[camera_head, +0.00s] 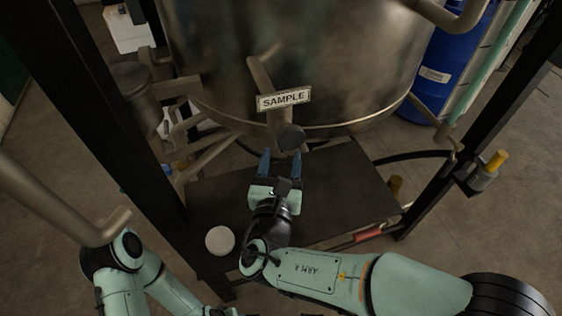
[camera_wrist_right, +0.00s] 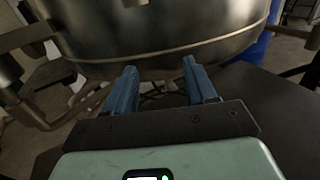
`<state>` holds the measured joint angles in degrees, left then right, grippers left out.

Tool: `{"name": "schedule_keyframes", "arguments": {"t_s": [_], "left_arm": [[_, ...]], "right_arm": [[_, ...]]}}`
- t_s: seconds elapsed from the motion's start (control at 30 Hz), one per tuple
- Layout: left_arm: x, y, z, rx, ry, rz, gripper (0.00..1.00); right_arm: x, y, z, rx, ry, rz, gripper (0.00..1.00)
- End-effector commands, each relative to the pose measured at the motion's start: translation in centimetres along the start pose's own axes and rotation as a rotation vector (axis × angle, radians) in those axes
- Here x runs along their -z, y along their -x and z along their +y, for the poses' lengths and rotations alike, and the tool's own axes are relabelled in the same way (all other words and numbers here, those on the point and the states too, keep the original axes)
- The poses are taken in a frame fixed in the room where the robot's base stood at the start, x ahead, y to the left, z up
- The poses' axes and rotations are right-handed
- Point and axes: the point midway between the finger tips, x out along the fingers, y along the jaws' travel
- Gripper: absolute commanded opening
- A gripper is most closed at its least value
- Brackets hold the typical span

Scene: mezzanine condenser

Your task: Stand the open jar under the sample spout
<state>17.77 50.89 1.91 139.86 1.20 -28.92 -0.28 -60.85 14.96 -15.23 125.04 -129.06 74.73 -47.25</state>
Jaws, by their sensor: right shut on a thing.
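The sample spout (camera_head: 290,137) sticks out from the steel vessel, with a SAMPLE label (camera_head: 284,99) on its pipe. My right gripper (camera_head: 281,161) is just below and in front of the spout's end, low over the dark shelf (camera_head: 345,195). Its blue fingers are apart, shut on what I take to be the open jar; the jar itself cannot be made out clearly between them. The right wrist view shows the same fingers (camera_wrist_right: 157,82) pointing towards the vessel. A round white disc (camera_head: 220,240), perhaps a lid, lies on the shelf's near left. My left gripper is out of view.
The large steel vessel (camera_head: 340,60) hangs over the back of the shelf. Dark frame posts (camera_head: 110,110) flank it. A blue drum (camera_head: 445,65) stands behind at the right. The shelf right of my gripper is clear.

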Motion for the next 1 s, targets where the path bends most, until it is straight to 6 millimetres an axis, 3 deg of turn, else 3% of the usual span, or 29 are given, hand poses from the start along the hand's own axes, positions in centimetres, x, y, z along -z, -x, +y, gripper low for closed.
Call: {"name": "schedule_keyframes", "arguments": {"t_s": [0.37,0.4,0.47,0.83,1.0], "left_arm": [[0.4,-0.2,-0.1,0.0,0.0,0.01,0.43],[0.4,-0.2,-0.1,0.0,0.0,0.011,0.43],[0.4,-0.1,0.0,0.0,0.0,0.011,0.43],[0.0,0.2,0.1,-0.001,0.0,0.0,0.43],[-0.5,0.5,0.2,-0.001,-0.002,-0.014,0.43]], "right_arm": [[0.2,0.0,0.0,-0.001,-0.003,-0.002,0.15],[0.2,0.1,0.0,-0.001,-0.002,-0.001,0.66],[0.1,0.1,0.0,-0.001,-0.002,-0.001,0.81],[-0.3,0.1,0.0,0.0,-0.002,-0.002,0.81],[-0.3,2.7,0.1,-0.005,-0.002,-0.002,0.81]]}}
